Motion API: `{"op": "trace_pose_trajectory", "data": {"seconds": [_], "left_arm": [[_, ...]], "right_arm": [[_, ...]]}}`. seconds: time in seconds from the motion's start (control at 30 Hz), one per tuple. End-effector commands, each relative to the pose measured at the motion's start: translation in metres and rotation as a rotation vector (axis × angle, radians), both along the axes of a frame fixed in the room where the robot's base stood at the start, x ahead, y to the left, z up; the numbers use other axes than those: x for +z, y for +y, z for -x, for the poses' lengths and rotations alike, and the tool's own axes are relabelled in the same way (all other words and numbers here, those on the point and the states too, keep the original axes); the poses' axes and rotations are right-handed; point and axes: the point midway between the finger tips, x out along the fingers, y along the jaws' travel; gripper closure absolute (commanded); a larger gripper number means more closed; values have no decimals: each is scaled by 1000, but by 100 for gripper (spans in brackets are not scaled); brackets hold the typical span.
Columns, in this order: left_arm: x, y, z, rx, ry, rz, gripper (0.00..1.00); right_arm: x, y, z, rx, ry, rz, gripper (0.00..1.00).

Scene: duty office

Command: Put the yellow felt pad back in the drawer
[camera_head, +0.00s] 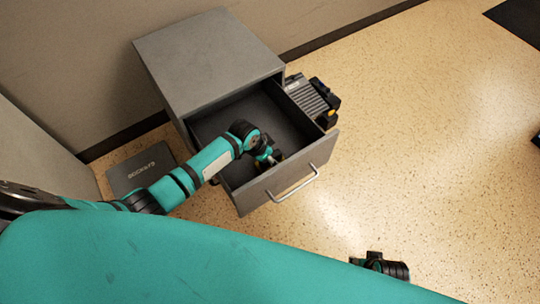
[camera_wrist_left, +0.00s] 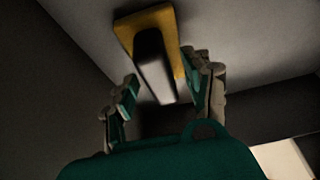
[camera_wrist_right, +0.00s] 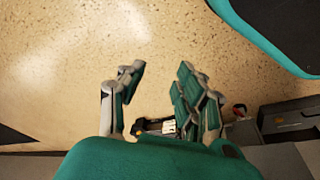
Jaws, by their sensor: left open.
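The yellow felt pad (camera_wrist_left: 136,22) shows in the left wrist view as a yellow slab with a dark, pale-ended block on its face. It lies against a grey surface inside the open drawer (camera_head: 290,177), just beyond my fingertips. My left gripper (camera_head: 266,155) reaches down into the drawer. In the left wrist view its fingers (camera_wrist_left: 160,88) are spread and empty, with the pad's block between and ahead of them. In the head view the arm and gripper mostly hide the pad. My right gripper (camera_wrist_right: 152,80) is open and empty above the floor, away from the drawer.
The grey cabinet (camera_head: 205,55) stands against the wall with its drawer pulled out. A ribbed grey and black device (camera_head: 310,98) stands close to its right side. A dark lettered mat (camera_head: 140,172) lies at its left.

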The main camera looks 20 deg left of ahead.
Motion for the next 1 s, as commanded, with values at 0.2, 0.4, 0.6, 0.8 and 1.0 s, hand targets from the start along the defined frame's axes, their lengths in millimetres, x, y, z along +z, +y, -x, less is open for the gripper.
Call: {"op": "trace_pose_trajectory", "data": {"seconds": [0.2,0.4,0.6,0.8,1.0], "left_arm": [[7,1,1,0,-1,0,50],[33,7,9,-1,-2,0,50],[59,14,18,-1,0,0,50],[72,17,22,0,1,1,50],[73,17,23,0,1,1,50]], "right_arm": [[-4,-1,1,0,0,0,66],[-38,-3,15,4,27,4,66],[-69,-5,32,8,44,6,66],[-84,-6,43,10,52,6,66],[-87,-6,44,10,52,6,66]]}}
